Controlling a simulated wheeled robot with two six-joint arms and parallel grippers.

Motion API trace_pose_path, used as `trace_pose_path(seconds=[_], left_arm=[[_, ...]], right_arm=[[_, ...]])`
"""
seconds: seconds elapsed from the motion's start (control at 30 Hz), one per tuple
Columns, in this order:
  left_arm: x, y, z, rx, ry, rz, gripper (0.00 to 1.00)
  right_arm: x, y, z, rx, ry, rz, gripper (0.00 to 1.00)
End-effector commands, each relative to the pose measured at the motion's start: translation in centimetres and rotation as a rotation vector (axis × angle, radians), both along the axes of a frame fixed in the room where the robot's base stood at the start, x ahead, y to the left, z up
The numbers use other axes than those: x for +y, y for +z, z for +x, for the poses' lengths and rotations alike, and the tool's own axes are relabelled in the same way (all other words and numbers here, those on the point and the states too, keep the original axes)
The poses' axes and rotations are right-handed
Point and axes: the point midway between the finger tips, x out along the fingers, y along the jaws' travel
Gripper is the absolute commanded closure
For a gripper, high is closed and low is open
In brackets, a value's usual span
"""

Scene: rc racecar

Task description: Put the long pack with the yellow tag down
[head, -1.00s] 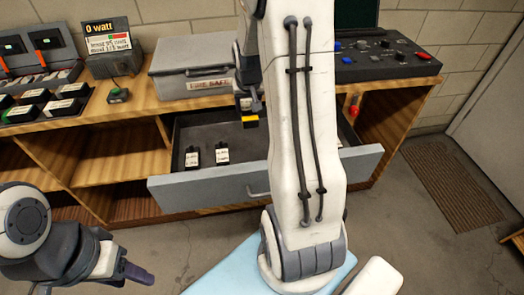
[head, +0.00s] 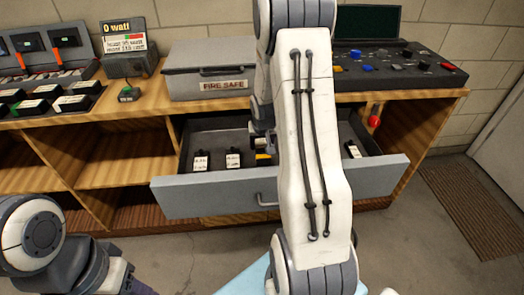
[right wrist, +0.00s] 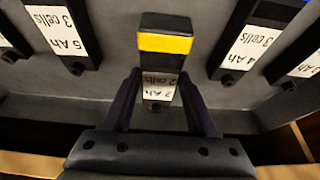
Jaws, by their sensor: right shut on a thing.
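The long pack with the yellow tag (right wrist: 163,62) is dark, with a yellow band near its far end and a white label nearer me. My right gripper (right wrist: 158,90) is shut on it, one finger on each side. In the head view the yellow tag (head: 263,157) shows low inside the open drawer (head: 215,200), beside my right arm, which hides much of the pack. I cannot tell whether the pack touches the drawer floor. My left gripper (head: 138,289) is cut off at the lower left edge, apart from everything.
Two labelled packs (head: 233,158) stand left of the held pack, and another (head: 352,150) stands to the right. The right wrist view shows packs on both sides (right wrist: 68,35) (right wrist: 245,42), with gaps between. A grey fire safe (head: 208,70) sits on the bench above.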

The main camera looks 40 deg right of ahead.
Motion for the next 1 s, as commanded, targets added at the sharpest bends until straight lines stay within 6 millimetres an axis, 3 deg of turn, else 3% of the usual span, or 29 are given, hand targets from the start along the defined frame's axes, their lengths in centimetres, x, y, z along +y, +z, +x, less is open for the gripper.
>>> trace_pose_path(seconds=[0.03,0.1,0.47,0.5,0.57,1.0], left_arm=[[0.0,-1.1,0.0,0.0,0.0,0.0,0.5],[0.0,-1.5,0.0,0.001,0.0,0.001,0.5],[0.0,-1.7,0.0,0.0,0.0,0.0,0.5],[0.0,-1.7,0.0,0.001,0.0,0.001,0.5],[0.0,-1.6,0.0,0.0,0.0,0.0,0.5],[0.0,-1.0,0.0,0.0,0.0,0.0,0.5]], right_arm=[[0.0,-1.4,0.0,0.0,0.0,0.0,1.0],[0.0,-2.2,0.0,-0.001,0.0,-0.001,1.0],[0.0,-2.4,0.1,-0.002,0.0,-0.001,1.0],[0.0,-2.5,0.0,0.0,0.0,0.0,0.38],[0.0,-2.4,0.0,0.0,0.0,0.0,0.15],[0.1,-1.5,-0.1,-0.001,0.0,-0.001,0.12]])
